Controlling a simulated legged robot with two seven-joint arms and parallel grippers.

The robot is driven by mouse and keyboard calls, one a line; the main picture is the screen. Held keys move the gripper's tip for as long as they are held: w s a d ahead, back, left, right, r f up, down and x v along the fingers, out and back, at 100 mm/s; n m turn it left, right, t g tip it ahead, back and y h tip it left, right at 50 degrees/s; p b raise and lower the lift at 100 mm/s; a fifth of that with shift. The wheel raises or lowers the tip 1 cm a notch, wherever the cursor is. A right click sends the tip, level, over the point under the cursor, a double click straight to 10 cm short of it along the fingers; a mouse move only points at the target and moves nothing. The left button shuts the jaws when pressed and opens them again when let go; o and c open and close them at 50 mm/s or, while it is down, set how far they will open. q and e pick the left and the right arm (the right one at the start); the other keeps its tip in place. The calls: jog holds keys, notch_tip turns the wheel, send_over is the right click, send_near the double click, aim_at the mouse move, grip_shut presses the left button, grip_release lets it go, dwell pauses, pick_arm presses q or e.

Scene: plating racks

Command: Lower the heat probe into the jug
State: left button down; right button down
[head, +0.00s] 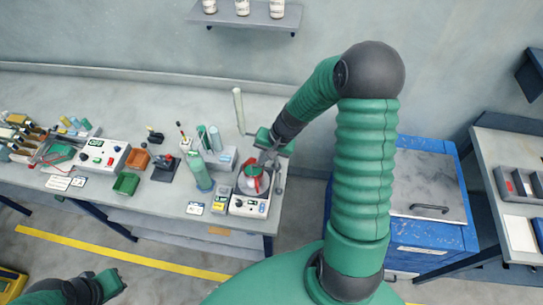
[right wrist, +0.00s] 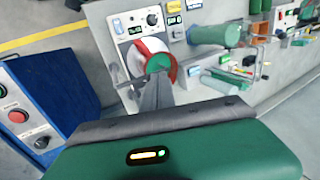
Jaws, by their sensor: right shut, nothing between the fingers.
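My right gripper (head: 267,158) is over the right end of the bench, shut and empty; its fingers (right wrist: 155,92) also show in the right wrist view. Just beyond the fingertips is a rounded vessel with red and green parts, which looks like the jug (head: 253,181). In the right wrist view the jug (right wrist: 149,46) shows a white side, a red curved part and a green middle, partly hidden by the fingers. It stands on a white hotplate (head: 249,206) with a knob. A grey upright (head: 281,178) stands beside it; I cannot tell which part is the heat probe. My left gripper (head: 109,284) is at the lower left, its fingers not clear.
A green cylinder (head: 200,172) stands left of the hotplate. A pale rod (head: 239,110) rises behind it. Boxes, a green bin (head: 126,184) and a red-buttoned control unit (head: 101,156) fill the bench further left. A blue cabinet (head: 428,240) stands to the right.

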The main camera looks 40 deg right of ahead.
jog(key=shift+a+f, duration=0.1)
jog(key=shift+f, duration=0.05)
jog(key=shift+w+f, duration=0.1)
jog(key=shift+f, duration=0.05)
jog(key=shift+w+a+f+b, duration=0.1)
jog(key=shift+w+f+b, duration=0.1)
jog(key=shift+w+b, duration=0.2)
jog(key=shift+s+a, duration=0.1)
jog(key=shift+s, duration=0.05)
